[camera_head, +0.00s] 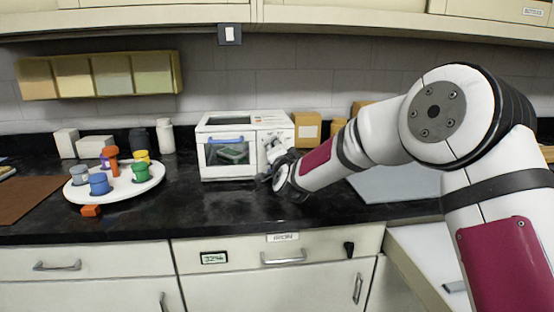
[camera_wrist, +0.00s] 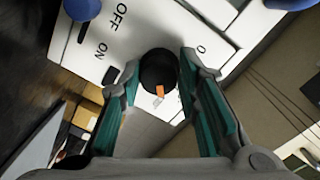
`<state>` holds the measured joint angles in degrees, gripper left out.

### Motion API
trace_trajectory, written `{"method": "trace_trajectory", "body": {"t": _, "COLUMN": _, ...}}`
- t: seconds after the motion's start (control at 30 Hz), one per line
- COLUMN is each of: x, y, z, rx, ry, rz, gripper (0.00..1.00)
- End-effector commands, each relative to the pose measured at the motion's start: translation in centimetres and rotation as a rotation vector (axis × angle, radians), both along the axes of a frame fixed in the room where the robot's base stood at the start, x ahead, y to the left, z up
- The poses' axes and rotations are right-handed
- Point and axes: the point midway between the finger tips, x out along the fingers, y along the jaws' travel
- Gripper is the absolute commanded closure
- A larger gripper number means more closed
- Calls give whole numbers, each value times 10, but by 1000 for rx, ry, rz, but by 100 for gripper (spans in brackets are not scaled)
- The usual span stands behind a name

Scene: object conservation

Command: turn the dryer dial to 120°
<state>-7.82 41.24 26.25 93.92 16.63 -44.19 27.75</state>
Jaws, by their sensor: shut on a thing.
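The dryer (camera_head: 215,170) is a white box with a glass window and a blue handle. It stands on the black counter. Its dial (camera_wrist: 158,68) is a black round knob with an orange mark, seen close up in the wrist view. My gripper (camera_head: 272,172) is at the right side of the dryer's front. In the wrist view my gripper (camera_wrist: 160,72) has one finger on each side of the dial and is shut on it. The orange mark points toward the bottom of the wrist view. The head view does not show the dial clearly.
A round white tray (camera_head: 75,195) with several coloured containers is at the left. An orange block (camera_head: 91,211) lies in front of it. Cardboard boxes (camera_head: 307,129) stand right of the dryer. ON and OFF lettering and a blue part (camera_wrist: 82,9) show near the dial.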

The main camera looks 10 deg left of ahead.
Motion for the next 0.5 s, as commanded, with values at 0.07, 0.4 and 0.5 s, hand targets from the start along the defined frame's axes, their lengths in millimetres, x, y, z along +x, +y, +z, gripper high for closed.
{"method": "trace_trajectory", "body": {"t": 0.07, "x": 3, "y": -3, "z": -1, "rx": 52, "ry": 10, "rz": -6, "gripper": 97}}
{"method": "trace_trajectory", "body": {"t": 0.4, "x": 2, "y": -3, "z": 0, "rx": 194, "ry": 52, "rz": -6, "gripper": 97}}
{"method": "trace_trajectory", "body": {"t": 0.5, "x": 2, "y": -3, "z": 0, "rx": 211, "ry": 57, "rz": -5, "gripper": 97}}
